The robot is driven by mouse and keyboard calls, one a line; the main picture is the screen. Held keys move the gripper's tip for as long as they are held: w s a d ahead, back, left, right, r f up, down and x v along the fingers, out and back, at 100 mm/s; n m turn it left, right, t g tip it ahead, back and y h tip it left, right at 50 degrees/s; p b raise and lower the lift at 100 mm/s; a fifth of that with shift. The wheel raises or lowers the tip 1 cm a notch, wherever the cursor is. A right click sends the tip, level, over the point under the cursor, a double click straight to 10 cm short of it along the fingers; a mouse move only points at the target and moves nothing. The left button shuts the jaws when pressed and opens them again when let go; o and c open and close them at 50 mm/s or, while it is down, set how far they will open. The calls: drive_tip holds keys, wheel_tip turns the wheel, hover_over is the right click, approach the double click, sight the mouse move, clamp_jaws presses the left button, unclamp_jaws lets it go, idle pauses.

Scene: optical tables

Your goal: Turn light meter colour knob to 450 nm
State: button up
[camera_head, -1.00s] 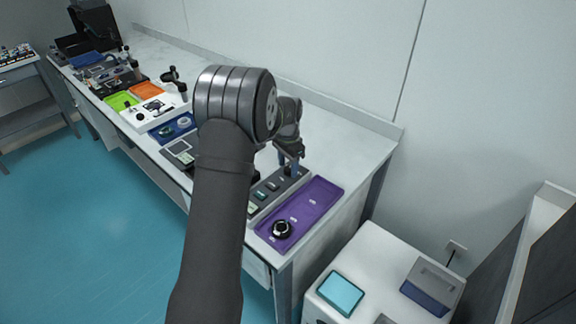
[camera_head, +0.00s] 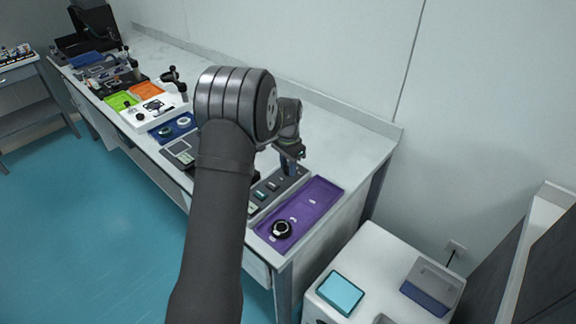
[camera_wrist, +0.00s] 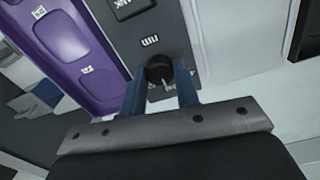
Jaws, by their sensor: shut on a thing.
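The light meter is a grey panel (camera_wrist: 150,30) on the bench; it also shows in the head view (camera_head: 278,189) beside the purple tray. A round black knob (camera_wrist: 158,69) with a pale pointer mark sits on the panel in the wrist view. My gripper (camera_wrist: 160,84) has its two blue fingers on either side of this knob and is shut on it. In the head view my gripper (camera_head: 289,165) is at the panel's far end, and my arm hides part of the panel. The knob's colour markings are too small to read.
A purple tray (camera_head: 318,203) with a round black part (camera_head: 281,229) lies right of the panel. A blue tray (camera_head: 173,128) and a white board (camera_head: 150,110) stand farther along the bench. The bench behind my gripper is clear. A white cabinet (camera_head: 375,255) stands at the right.

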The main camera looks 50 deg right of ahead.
drive_tip(key=n, duration=1)
drive_tip(key=shift+n, duration=0.7)
drive_tip(key=o, duration=1)
drive_tip(key=shift+c, duration=0.2)
wheel_tip(320, 180, up, 18)
drive_tip(key=shift+f, duration=0.2)
drive_tip(key=shift+f, duration=0.1)
wheel_tip(320, 180, down, 17)
drive_tip(key=shift+f, duration=0.2)
